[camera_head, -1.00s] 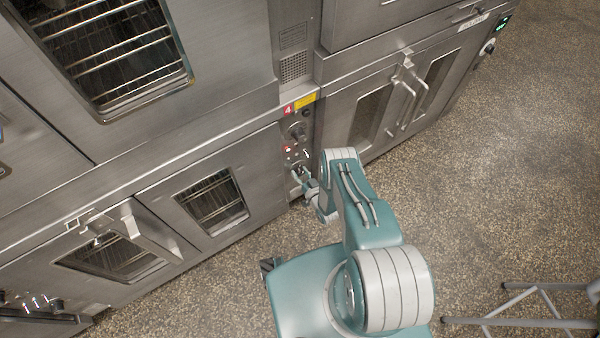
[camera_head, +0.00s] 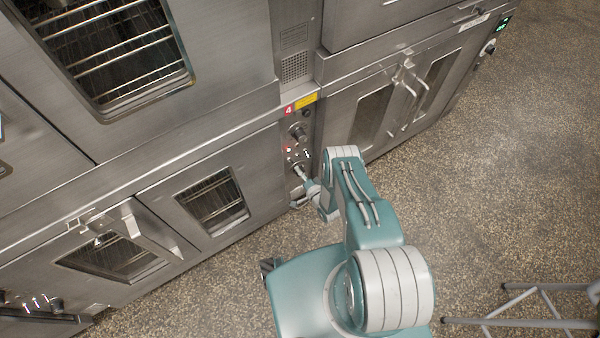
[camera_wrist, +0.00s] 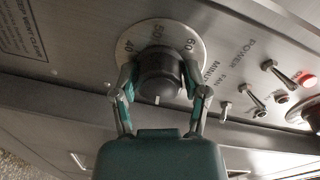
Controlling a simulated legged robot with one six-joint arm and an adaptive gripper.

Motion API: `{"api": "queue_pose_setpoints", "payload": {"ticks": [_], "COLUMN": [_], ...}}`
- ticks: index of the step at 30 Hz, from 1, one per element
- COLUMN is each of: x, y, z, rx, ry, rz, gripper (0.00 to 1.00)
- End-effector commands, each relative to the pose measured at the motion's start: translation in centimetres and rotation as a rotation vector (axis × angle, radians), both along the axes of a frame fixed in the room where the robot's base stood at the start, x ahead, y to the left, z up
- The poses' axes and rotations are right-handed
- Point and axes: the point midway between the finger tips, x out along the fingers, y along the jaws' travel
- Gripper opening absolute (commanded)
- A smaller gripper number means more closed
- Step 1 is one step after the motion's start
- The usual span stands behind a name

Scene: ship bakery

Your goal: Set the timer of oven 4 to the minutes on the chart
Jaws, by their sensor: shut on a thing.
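Oven 4's control panel (camera_head: 301,153) is the narrow strip beside the low oven door, under a red 4 label (camera_head: 288,110). A short white mark shows on the knob's edge nearest my gripper; the rest of the scale is hidden. My gripper (camera_wrist: 157,75) has one finger on each side of the knob and is shut on it. In the head view, my gripper (camera_head: 301,174) is at the panel's lower part. No minutes chart is readable.
Toggle switches (camera_wrist: 268,80) and a lit red button (camera_wrist: 306,79) sit right of the knob in the wrist view. A double-door cabinet (camera_head: 390,105) with long handles stands right of the panel. A metal frame (camera_head: 530,310) stands lower right. The speckled floor is otherwise clear.

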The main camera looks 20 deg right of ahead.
Motion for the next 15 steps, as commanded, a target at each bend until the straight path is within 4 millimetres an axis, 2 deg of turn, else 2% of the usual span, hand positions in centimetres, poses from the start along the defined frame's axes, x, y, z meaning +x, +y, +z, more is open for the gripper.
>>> {"api": "queue_pose_setpoints", "payload": {"ticks": [1,15], "x": [0.56,0.41], "y": [-0.34,-0.31], "z": [0.18,0.03], "rx": [0.037,0.453], "ry": [0.011,0.148], "rz": [-0.009,-0.007], "gripper": [0.11,0.12]}}
